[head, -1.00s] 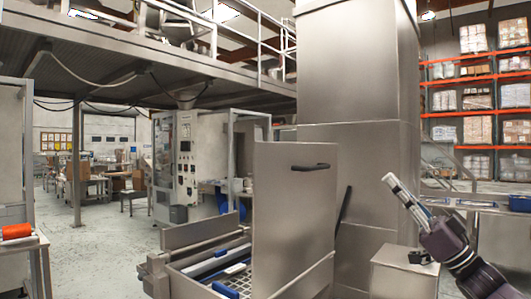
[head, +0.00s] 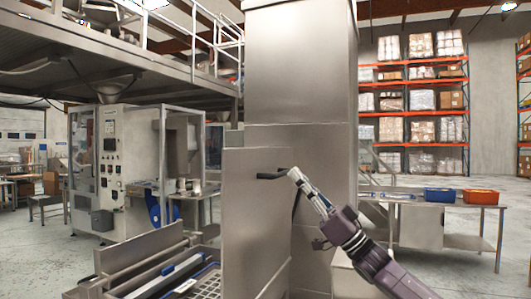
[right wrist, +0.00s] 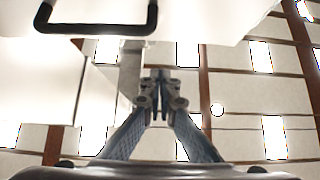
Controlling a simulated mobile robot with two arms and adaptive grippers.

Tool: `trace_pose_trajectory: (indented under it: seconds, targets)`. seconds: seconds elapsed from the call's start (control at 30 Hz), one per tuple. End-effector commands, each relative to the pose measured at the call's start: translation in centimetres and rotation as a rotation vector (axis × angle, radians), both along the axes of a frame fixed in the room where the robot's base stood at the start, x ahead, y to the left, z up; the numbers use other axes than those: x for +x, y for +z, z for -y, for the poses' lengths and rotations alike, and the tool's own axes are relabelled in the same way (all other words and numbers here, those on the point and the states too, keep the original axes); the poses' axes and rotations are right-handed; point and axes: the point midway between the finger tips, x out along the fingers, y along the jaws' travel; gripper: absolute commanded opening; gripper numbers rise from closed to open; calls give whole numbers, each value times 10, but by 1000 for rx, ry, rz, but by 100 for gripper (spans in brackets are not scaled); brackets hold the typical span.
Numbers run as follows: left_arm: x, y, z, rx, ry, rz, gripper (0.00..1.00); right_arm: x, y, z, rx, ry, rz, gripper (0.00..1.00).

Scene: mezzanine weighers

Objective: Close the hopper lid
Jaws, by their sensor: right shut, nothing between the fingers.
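The hopper lid (head: 252,225) is a flat grey metal panel standing upright, open, at the right side of the hopper. Its black bar handle (head: 272,176) is near the top right of the panel; it also shows at the top left in the right wrist view (right wrist: 95,28). The hopper (head: 125,252) is a low metal box with a grate inside, at the lower left. My right gripper (head: 294,174) is shut and empty, its tips close to the handle's right end in the head view. Whether they touch is unclear there; the right wrist view (right wrist: 160,92) shows a gap. My left gripper is out of view.
A tall metal column (head: 300,100) stands right behind the lid. A steel table (head: 450,200) with a blue bin (head: 439,195) and an orange bin (head: 480,197) is at the right. A machine cabinet (head: 110,165) stands at the left. Floor between is clear.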

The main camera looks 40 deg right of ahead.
Motion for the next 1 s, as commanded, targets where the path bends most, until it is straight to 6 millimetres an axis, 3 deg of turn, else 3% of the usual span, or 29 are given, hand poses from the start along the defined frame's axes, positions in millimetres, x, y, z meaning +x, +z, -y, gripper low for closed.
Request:
trace_pose_trajectory:
  seconds: [0.23, 0.57, 0.8, 1.0]
  targets:
    - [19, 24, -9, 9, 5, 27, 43, 15, 24, -7, 2, 0, 4, 0]
    - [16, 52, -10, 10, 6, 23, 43, 39, 53, -20, 2, 1, 4, 0]
    - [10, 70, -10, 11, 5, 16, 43, 65, 52, -33, 4, 1, 0, 0]
    - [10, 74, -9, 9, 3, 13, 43, 75, 49, -39, 0, 0, 1, 0]
